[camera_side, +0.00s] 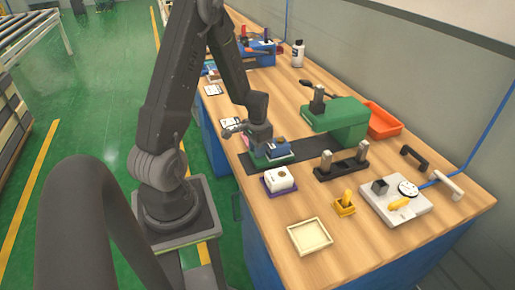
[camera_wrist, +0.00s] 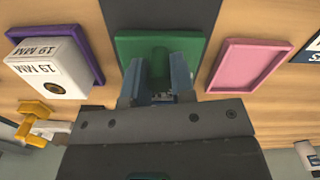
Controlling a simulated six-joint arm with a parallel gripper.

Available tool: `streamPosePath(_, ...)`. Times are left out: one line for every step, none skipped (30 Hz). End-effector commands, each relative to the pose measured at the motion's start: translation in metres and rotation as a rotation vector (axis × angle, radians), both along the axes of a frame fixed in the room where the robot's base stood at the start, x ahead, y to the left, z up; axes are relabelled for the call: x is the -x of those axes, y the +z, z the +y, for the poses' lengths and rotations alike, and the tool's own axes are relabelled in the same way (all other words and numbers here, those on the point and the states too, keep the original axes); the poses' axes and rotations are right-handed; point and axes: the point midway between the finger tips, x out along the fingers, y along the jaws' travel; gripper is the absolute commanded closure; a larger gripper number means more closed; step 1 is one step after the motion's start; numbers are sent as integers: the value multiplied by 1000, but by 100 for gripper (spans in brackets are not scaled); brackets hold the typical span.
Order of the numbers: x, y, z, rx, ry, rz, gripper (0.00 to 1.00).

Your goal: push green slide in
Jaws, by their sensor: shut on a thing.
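The green slide (camera_wrist: 130,48) is a flat green plate with a raised green handle (camera_wrist: 160,66) near its front. It lies on a dark strip (camera_wrist: 160,14). My gripper (camera_wrist: 160,82) is shut on the handle, one blue-grey finger on each side. In the side view the slide (camera_side: 262,160) is at the left end of the dark strip (camera_side: 308,149), partly hidden by my gripper (camera_side: 262,143). A green machine body (camera_side: 345,118) stands at the strip's far right end, apart from the slide.
A white box marked 19 MM (camera_wrist: 52,66) sits on a purple tray (camera_wrist: 92,50) beside the slide. A pink tray (camera_wrist: 248,66) is on the other side. A black fixture with posts (camera_side: 342,165) stands near the strip. The strip between slide and machine looks clear.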

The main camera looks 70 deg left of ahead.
Motion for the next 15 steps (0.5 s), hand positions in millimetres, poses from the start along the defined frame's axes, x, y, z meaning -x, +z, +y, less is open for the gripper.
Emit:
streamPosePath(0,0,0,0,0,0,100)
streamPosePath(0,0,0,0,0,0,100)
streamPosePath(0,0,0,0,0,0,100)
streamPosePath(0,0,0,0,0,0,100)
streamPosePath(0,0,0,0,0,0,100)
streamPosePath(0,0,0,0,0,-1,100)
streamPosePath(-1,0,0,-1,0,-1,100)
streamPosePath(-3,0,1,-1,-1,-1,100)
streamPosePath(-7,0,1,-1,-2,-2,100)
streamPosePath(-12,0,1,-3,-3,-3,100)
streamPosePath(-18,0,1,-3,-4,-3,100)
streamPosePath(-27,0,1,-2,-5,-3,100)
streamPosePath(-34,0,1,-3,-6,-4,100)
streamPosePath(-42,0,1,-3,-6,-4,100)
streamPosePath(-52,0,1,-3,-6,-5,100)
